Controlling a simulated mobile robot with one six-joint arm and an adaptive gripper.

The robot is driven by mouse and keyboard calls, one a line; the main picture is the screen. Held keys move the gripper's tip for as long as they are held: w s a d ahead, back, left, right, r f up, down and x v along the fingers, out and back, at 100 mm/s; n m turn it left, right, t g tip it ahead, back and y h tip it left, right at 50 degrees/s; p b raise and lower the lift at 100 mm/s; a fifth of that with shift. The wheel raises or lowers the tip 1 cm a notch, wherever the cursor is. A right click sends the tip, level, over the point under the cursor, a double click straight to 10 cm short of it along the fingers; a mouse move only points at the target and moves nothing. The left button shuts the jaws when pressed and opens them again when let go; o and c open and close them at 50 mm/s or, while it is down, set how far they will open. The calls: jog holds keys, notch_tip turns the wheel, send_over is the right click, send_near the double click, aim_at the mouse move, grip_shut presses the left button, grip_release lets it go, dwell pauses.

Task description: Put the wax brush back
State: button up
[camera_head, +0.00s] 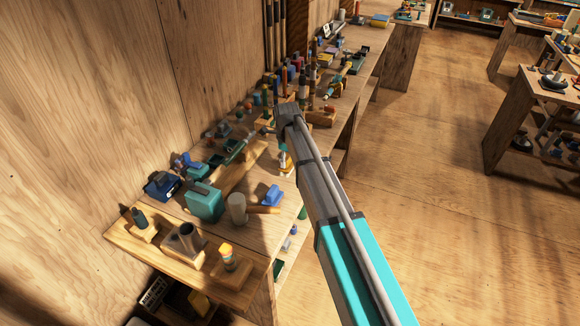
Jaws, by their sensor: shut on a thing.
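My arm reaches from the lower right up over the workbench (190,262), and its far end is above the middle of the bench. My gripper cannot be made out; the arm's own links cover that place. I cannot pick out the wax brush for certain. At the bench's near end, a wooden block (232,275) has an orange-and-white upright piece in it, a second block (185,243) holds a grey cup, and a third block (143,226) holds a dark upright piece.
A teal box (205,203), a pale cylinder (237,208) and a blue item (272,194) stand behind those blocks. Small tackle crowds the bench farther back, along the wooden wall (100,100). The floor (450,190) at the right is clear, with other benches (530,110) beyond.

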aim_at(287, 165)
jog(key=shift+w+f, duration=0.1)
jog(key=shift+w+f+b, duration=0.4)
jog(key=shift+f+b, duration=0.15)
jog(key=shift+b, duration=0.1)
jog(key=shift+f+b, duration=1.35)
jog(key=shift+f, duration=0.05)
jog(key=shift+f, duration=0.1)
jog(key=o, duration=0.9)
jog(key=shift+c, duration=0.2)
notch_tip(287, 165, up, 12)
jog(key=p, duration=1.2)
